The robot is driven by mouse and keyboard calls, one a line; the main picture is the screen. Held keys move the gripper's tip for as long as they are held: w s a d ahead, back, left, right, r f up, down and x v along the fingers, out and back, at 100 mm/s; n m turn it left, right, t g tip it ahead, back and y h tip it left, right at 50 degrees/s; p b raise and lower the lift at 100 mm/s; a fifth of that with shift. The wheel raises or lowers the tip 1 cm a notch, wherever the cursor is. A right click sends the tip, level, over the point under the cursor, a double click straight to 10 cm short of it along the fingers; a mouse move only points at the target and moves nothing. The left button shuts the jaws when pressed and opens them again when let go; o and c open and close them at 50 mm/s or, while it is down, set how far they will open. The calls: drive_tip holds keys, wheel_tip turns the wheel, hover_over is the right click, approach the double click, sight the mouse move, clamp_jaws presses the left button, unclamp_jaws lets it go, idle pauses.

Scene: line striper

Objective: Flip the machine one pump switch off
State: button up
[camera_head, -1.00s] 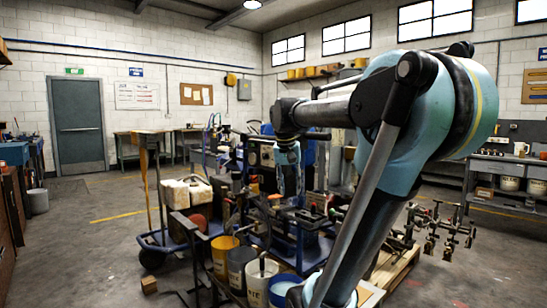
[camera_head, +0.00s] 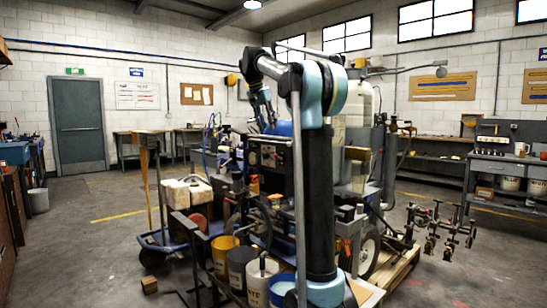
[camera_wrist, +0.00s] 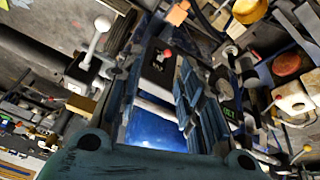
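The line striper machine (camera_head: 268,155) stands mid-picture in the head view, with a dark panel on its front, partly behind my arm. My gripper (camera_head: 264,110) is above it, small and angled down. In the wrist view my gripper (camera_wrist: 164,68) has its two fingers apart, with a blue surface (camera_wrist: 155,130) and a black box (camera_wrist: 158,66) showing between them. A small red-tipped part (camera_wrist: 167,53) sits on that box; I cannot tell whether it is the pump switch or how it is set. No object shows held between the fingers.
A lever with a white knob (camera_wrist: 102,24) stands left of the fingers in the wrist view. Buckets (camera_head: 240,262) and a cart (camera_head: 185,205) crowd the machine's front left. Open floor (camera_head: 90,260) lies at the left.

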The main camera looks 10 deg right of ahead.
drive_tip(key=shift+m, duration=0.3)
drive_tip(key=w+x, duration=0.1)
drive_tip(key=x, duration=0.4)
drive_tip(key=w+x, duration=0.1)
drive_tip(key=x, duration=0.5)
drive_tip(key=w+x, duration=0.1)
drive_tip(key=x, duration=0.4)
drive_tip(key=shift+w+a+r, duration=0.15)
drive_tip(key=shift+w+a, duration=0.05)
drive_tip(key=shift+w, duration=0.1)
drive_tip(key=shift+a, duration=0.1)
clamp_jaws()
